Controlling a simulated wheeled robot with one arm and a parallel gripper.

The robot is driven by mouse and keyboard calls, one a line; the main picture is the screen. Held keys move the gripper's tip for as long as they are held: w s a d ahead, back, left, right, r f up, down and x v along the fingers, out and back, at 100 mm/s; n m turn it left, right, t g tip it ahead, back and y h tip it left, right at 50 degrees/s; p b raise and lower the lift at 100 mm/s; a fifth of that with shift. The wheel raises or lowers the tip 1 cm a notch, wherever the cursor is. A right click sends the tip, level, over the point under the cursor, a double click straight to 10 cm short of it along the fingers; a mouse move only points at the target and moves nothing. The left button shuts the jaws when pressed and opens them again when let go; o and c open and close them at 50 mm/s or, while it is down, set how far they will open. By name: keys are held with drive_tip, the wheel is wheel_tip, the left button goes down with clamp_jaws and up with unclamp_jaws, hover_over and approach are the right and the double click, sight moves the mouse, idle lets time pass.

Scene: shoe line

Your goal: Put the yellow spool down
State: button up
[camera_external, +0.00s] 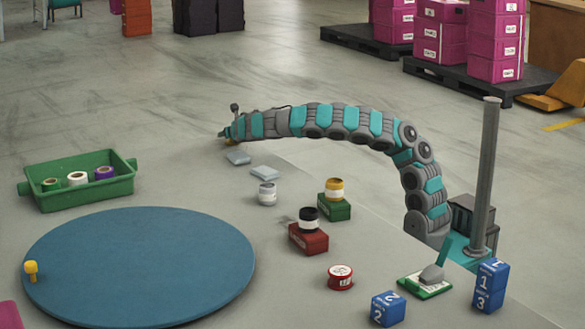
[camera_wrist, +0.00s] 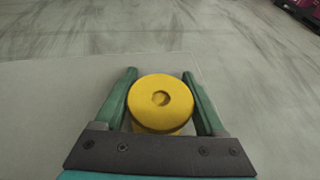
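The yellow spool (camera_wrist: 161,100) is between the two green fingers of my gripper (camera_wrist: 161,98) in the wrist view, its round top with a small hollow facing the camera. The fingers lie close along both its sides and appear shut on it. In the external view my gripper (camera_external: 225,134) is at the far left end of my outstretched arm. Only a sliver of yellow (camera_external: 229,142) shows beneath it. I cannot tell whether the spool touches the surface below.
Two pale grey pads (camera_external: 238,158) (camera_external: 265,173) lie just below my gripper. A green crate (camera_external: 80,197) holding several spools stands left, above a blue round disc (camera_external: 140,260) bearing a small yellow piece (camera_external: 31,270). Jars, a red box (camera_external: 308,240) and a green box (camera_external: 334,210) stand nearer.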

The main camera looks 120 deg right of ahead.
drive_tip(key=o, duration=0.4)
drive_tip(key=shift+r, duration=0.1)
drive_tip(key=p+v, duration=0.1)
drive_tip(key=v, duration=1.1)
drive_tip(key=shift+d, duration=0.1)
